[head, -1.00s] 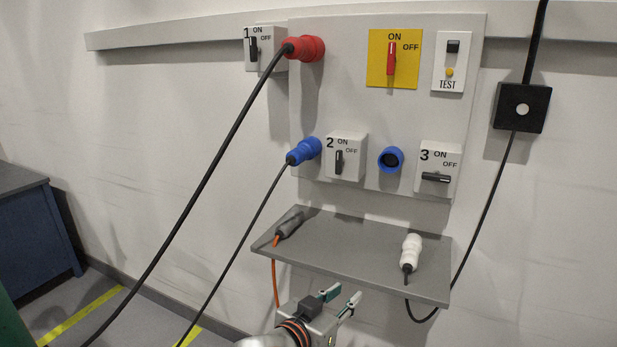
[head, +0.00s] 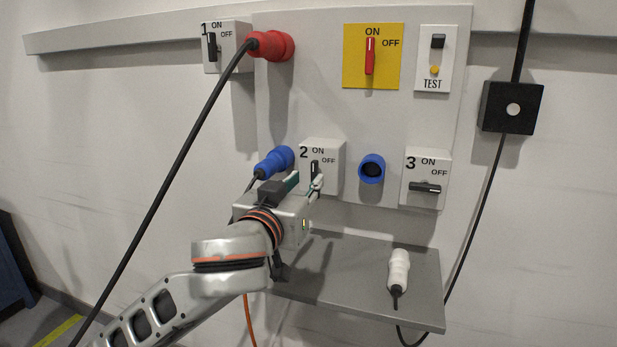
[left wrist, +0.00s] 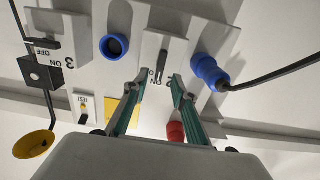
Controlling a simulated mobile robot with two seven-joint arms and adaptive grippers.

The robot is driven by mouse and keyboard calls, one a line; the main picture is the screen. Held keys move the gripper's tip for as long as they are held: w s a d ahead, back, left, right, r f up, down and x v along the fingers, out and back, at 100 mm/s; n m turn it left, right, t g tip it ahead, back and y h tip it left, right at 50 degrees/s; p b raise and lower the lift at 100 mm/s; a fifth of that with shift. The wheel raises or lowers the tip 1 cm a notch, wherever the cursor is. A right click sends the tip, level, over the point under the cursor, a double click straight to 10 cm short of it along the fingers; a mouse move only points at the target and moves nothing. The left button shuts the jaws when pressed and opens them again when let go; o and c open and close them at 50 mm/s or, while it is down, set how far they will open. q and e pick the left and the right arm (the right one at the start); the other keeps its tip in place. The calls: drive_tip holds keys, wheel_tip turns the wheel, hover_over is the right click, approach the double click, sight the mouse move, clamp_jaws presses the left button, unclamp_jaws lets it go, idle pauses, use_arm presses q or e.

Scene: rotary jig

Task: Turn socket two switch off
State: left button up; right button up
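The socket two switch is a white box (head: 333,163) with a black knob (head: 314,168) standing upright, in line with ON. The left wrist view shows the same knob (left wrist: 162,64), upside down. My left gripper (head: 307,186) is just in front of the box. In the left wrist view its two green fingers (left wrist: 158,82) are apart, with a gap between the tips that lines up with the knob. I cannot tell whether they touch it. The blue plug (head: 274,163) of socket two sits left of the box. My right gripper is not in view.
A grey shelf (head: 350,268) below the panel carries a white connector (head: 398,272). An empty blue socket (head: 371,169) and switch three (head: 425,180) are to the right. A red plug (head: 270,46) with a hanging black cable is above left.

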sight(313, 173)
use_arm(q)
drive_tip(key=x, duration=0.3)
drive_tip(key=shift+w+d, duration=0.1)
drive_tip(key=shift+w, duration=0.2)
drive_tip(key=shift+w+d, duration=0.15)
drive_tip(key=shift+w, duration=0.25)
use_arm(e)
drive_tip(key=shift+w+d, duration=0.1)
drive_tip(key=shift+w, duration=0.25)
use_arm(q)
clamp_jaws()
